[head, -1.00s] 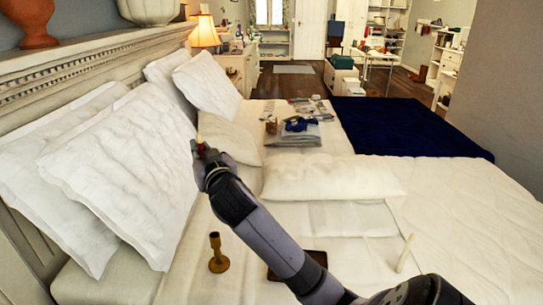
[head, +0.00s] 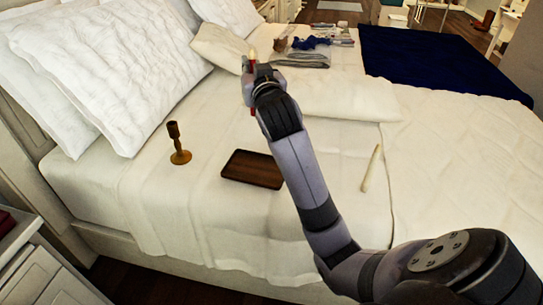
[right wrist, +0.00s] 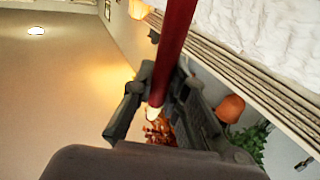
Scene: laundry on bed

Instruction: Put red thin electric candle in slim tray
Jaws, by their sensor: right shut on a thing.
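My right gripper (head: 258,76) is shut on the red thin electric candle (head: 252,65) and holds it upright above the bed, behind the tray in the picture. The candle's pale tip shows above the fingers and a bit of red shows below them. In the right wrist view the red candle (right wrist: 175,42) runs between the fingers (right wrist: 160,98), its pale tip near them. The slim tray (head: 252,170), dark brown and rectangular, lies on the white bed and looks empty. My left gripper is not in view.
A brass candlestick (head: 179,146) stands left of the tray. A cream candle (head: 371,168) lies to the right, past my right arm. White pillows (head: 110,70) are at the left, folded clothes (head: 308,54) at the back. Bare sheet surrounds the tray.

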